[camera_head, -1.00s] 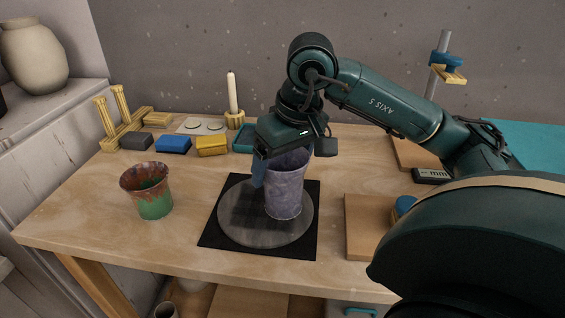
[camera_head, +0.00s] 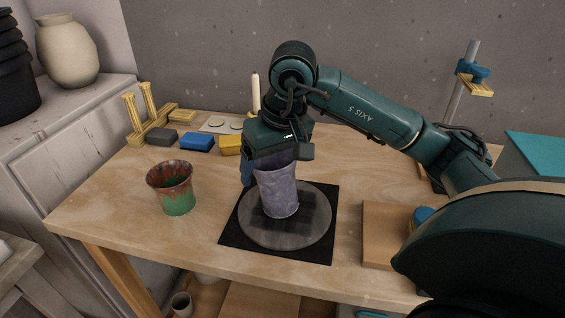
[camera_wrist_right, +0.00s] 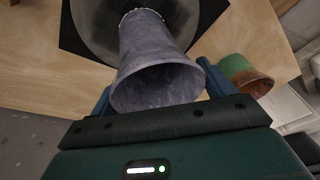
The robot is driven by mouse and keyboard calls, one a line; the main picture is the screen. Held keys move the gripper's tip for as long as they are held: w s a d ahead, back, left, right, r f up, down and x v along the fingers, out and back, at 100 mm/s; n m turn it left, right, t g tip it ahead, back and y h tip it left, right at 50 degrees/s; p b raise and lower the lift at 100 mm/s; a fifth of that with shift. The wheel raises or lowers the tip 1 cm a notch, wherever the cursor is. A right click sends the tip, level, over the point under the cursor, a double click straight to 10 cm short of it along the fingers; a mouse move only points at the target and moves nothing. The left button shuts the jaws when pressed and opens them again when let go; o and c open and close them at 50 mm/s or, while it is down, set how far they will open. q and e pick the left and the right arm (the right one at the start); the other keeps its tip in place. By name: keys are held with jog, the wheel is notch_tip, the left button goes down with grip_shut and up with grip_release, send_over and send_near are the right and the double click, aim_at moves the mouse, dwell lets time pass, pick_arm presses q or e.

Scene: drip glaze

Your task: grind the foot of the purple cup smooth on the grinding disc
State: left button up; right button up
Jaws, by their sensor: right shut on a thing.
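The purple cup (camera_head: 278,190) stands upright, foot down, on the round grey grinding disc (camera_head: 316,215), left of the disc's middle. It also shows in the right wrist view (camera_wrist_right: 152,50), with its open mouth toward the camera. My right gripper (camera_head: 268,168) is shut on the purple cup near its rim, coming from above. One blue finger shows at the cup's left side in the head view. In the right wrist view the fingers flank the cup. The cup's foot appears to touch the disc; its underside is hidden. My left gripper is not in view.
The disc lies on a black mat (camera_head: 314,252). A green and brown glazed cup (camera_head: 177,199) stands left of it. Blue, yellow and grey blocks, a wooden rack (camera_head: 135,122) and a candle (camera_head: 255,92) stand behind. A wooden board (camera_head: 380,235) lies to the right.

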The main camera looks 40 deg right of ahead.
jog(key=shift+w, duration=0.1)
dwell(0.3)
jog(key=shift+w+a, duration=0.3)
jog(key=shift+w, duration=0.05)
jog(key=shift+w+a, duration=0.55)
jog(key=shift+w, duration=0.05)
jog(key=shift+s+d+f+b, duration=0.2)
jog(key=shift+s+d+b, duration=0.1)
jog(key=shift+s+d, duration=0.1)
jog(key=shift+s+d+b, duration=0.45)
jog(key=shift+s+d, duration=0.15)
jog(key=shift+s, duration=0.2)
jog(key=shift+s+d+f+b, duration=0.1)
jog(key=shift+s+d+b, duration=0.25)
jog(key=shift+s+d+r+b, duration=0.25)
jog(key=shift+s+d+b, duration=0.6)
jog(key=shift+s+d, duration=0.35)
jog(key=shift+s+a, duration=0.1)
jog(key=shift+a, duration=0.05)
